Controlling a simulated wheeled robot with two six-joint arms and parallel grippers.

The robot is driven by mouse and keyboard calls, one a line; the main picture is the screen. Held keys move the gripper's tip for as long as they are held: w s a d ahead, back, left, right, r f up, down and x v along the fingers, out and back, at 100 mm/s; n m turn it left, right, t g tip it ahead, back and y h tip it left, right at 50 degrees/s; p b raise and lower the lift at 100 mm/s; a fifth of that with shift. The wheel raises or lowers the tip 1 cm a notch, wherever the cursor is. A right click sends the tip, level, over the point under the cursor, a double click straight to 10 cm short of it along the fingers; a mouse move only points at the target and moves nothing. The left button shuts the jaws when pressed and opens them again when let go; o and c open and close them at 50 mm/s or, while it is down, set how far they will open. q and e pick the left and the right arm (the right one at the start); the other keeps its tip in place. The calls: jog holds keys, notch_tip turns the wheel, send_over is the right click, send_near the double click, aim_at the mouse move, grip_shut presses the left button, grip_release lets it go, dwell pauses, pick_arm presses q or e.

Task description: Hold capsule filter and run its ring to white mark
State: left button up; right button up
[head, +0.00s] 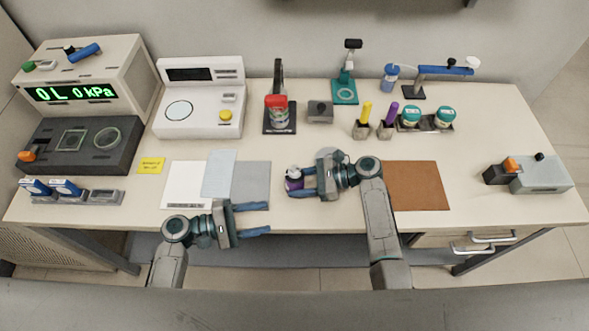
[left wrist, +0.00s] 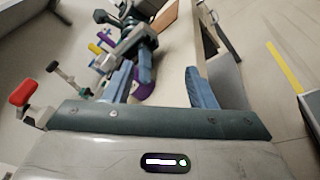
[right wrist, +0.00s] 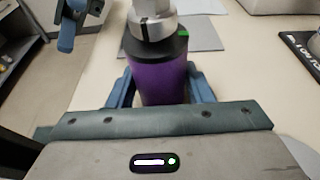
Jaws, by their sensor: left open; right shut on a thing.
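The capsule filter (head: 294,182) has a purple body, a dark ring and a white top. My right gripper (head: 291,184) is shut on its purple body, above the table near the front middle. I cannot make out a white mark. My left gripper (head: 262,218) is open and empty, to the left and front of the filter. The left wrist view shows the purple body (left wrist: 145,88) beyond one finger.
White, pale blue and grey sheets (head: 185,190) lie left of the filter, and a brown mat (head: 418,186) lies right. Instruments, stands and jars line the table's back. A grey box (head: 543,175) stands at the far right. My left gripper is over the front edge.

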aim_at(289, 173)
pick_arm(q)
jog(key=w+r+n, duration=0.1)
jog(key=w+n, duration=0.1)
jog(key=n, duration=0.1)
jog(key=w+a+r+n+t, duration=0.1)
jog(key=w+n, duration=0.1)
jog(key=n, duration=0.1)
jog(key=w+r+n+t, duration=0.1)
jog(key=n, duration=0.2)
jog(key=shift+w+a, duration=0.25)
jog(key=shift+w, duration=0.15)
jog(key=shift+w+a+r+n+t, duration=0.15)
jog(key=shift+w+r+n+t, duration=0.15)
jog(key=shift+w+n, duration=0.6)
jog(key=shift+n, duration=0.3)
jog(key=x, duration=1.1)
jog(key=shift+s+d+r, duration=0.1)
jog(key=shift+d, duration=0.3)
jog(key=c, duration=0.9)
jog(key=shift+c, duration=0.3)
